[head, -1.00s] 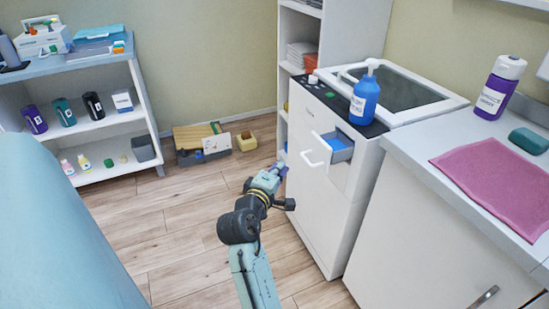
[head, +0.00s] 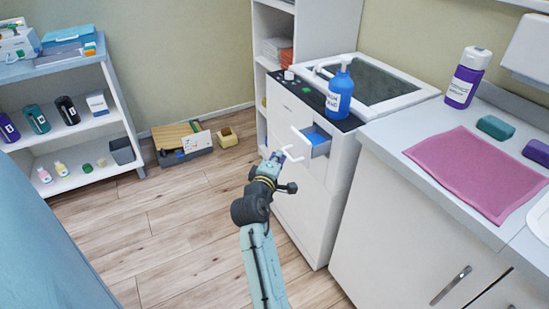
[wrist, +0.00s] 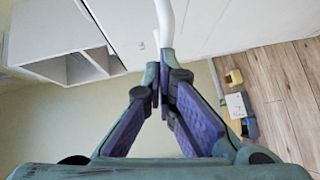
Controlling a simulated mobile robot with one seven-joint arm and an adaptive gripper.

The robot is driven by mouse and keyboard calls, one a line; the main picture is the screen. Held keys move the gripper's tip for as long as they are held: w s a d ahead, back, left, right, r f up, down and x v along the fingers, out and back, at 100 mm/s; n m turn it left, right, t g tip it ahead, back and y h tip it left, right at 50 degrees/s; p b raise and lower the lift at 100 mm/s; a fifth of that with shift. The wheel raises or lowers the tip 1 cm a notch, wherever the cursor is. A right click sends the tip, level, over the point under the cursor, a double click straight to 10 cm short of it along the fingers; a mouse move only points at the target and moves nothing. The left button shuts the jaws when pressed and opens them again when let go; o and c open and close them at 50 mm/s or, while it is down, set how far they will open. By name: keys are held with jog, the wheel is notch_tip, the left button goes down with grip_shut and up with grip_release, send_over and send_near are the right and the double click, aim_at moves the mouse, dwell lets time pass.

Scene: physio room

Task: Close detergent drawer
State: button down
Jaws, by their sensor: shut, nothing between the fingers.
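The detergent drawer (head: 319,148) stands pulled out of the white front of the washing machine (head: 300,205), with a blue inside. Its white looped handle (head: 299,142) sticks out to the left. My gripper (head: 276,158) is just below and left of the handle in the head view. In the wrist view my gripper (wrist: 165,80) is shut and empty, its purple fingers together. A white curved bar, apparently the handle (wrist: 165,22), runs down to the fingertips there; I cannot tell whether they touch it.
A blue pump bottle (head: 340,90) stands on top of the machine, above the drawer. A counter (head: 390,150) with a pink cloth (head: 475,170) adjoins on the right. A blue couch (head: 50,260) is at the lower left. Bare floor (head: 180,225) lies left of my arm.

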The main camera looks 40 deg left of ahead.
aim_at(300, 149)
jog(key=w+d, duration=0.1)
jog(key=w, duration=0.1)
jog(key=w+d+p, duration=0.1)
jog(key=w, duration=0.1)
jog(key=w+d, duration=0.1)
jog(key=w, duration=0.1)
jog(key=shift+w+r, duration=0.1)
jog(key=shift+w, duration=0.3)
